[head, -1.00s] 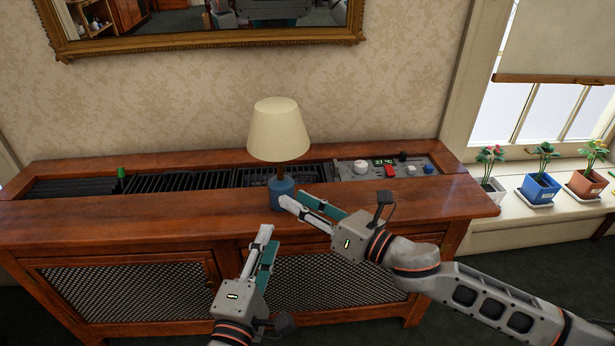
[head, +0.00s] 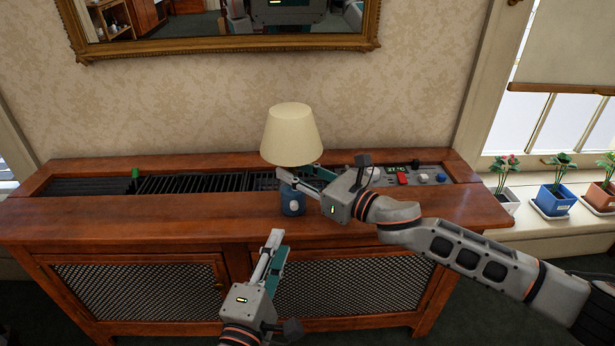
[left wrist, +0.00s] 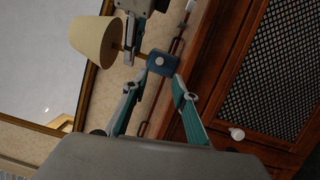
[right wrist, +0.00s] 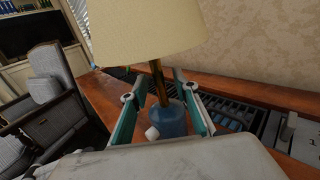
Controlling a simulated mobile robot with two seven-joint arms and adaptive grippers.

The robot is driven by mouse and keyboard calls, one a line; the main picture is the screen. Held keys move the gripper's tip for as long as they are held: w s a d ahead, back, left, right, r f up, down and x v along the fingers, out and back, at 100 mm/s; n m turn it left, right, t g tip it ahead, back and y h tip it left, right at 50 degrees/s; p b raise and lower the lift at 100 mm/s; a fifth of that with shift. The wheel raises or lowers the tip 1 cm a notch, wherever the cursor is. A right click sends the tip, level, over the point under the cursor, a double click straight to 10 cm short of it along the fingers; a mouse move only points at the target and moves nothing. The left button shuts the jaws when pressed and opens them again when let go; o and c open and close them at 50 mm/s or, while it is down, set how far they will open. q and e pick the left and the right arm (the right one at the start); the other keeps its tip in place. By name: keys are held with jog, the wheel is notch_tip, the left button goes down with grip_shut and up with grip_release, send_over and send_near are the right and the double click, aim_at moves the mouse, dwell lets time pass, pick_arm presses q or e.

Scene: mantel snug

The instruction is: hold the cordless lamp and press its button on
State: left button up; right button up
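The cordless lamp (head: 291,135) stands upright on the cabinet top, with a cream shade, thin brass stem and blue base (head: 292,202). A round white button (head: 294,205) on the base's front also shows in the left wrist view (left wrist: 159,61) and right wrist view (right wrist: 152,133). My right gripper (head: 297,172) is open above the base, under the shade. In the right wrist view its fingers stand either side of the stem; contact cannot be told. My left gripper (head: 275,242) is open and empty, in front of and below the lamp, pointing towards the base.
The wooden radiator cabinet (head: 150,215) has a slatted recess behind the lamp and a control panel with a red switch (head: 403,178) to the right. A green knob (head: 135,173) stands at left. A gilt mirror (head: 230,45) hangs above. Potted plants (head: 553,198) line the sill.

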jog(key=shift+w+a, duration=0.3)
jog(key=shift+a, duration=0.05)
grip_shut()
pick_arm(q)
grip_shut()
dwell(1.0)
